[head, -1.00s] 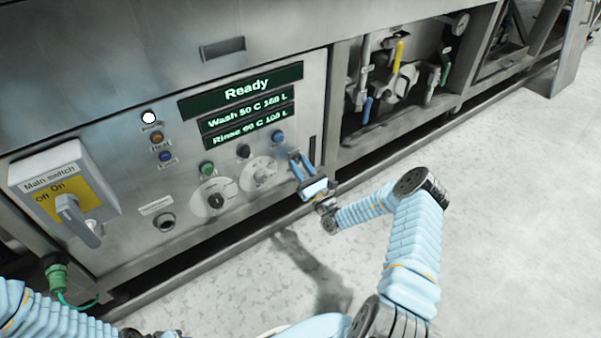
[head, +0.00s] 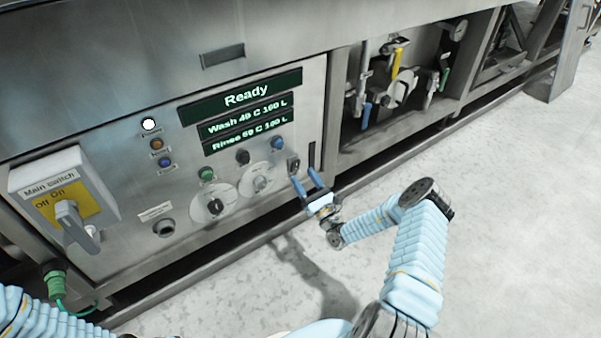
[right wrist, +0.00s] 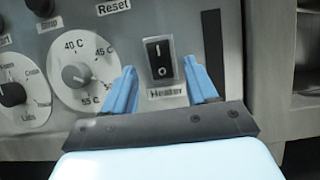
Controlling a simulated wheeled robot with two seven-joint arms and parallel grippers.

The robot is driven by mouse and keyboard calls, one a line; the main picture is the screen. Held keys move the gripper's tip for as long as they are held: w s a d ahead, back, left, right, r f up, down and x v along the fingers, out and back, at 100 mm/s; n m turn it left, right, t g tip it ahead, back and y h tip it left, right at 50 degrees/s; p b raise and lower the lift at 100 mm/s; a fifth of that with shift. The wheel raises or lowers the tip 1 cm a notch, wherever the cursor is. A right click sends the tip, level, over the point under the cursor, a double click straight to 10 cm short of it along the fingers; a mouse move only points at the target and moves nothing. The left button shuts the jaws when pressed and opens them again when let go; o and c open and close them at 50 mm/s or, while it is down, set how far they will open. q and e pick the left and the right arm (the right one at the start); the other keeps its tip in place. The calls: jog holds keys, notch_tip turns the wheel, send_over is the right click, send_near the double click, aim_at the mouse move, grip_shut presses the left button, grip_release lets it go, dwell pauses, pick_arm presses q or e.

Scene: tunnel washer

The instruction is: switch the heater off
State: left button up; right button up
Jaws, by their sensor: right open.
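The heater switch (right wrist: 160,58) is a black rocker marked I above and O below, over a "Heater" label in the right wrist view. It also shows in the head view (head: 293,165), at the right part of the control panel. I cannot tell which side is pressed. My right gripper (head: 303,178) is open and empty, just in front of and slightly below the switch. In the right wrist view its blue fingers (right wrist: 162,71) stand left and right of the switch, apart from it. My left arm shows at the lower left; its gripper is out of view.
A temperature dial (right wrist: 75,74) and a program dial (right wrist: 12,93) sit left of the switch. Buttons, a green display (head: 247,95) and a main switch (head: 70,212) share the panel. A valve recess (head: 395,90) lies to the right. The floor in front is clear.

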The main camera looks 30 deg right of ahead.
jog(key=v, duration=1)
jog(key=shift+s, duration=0.3)
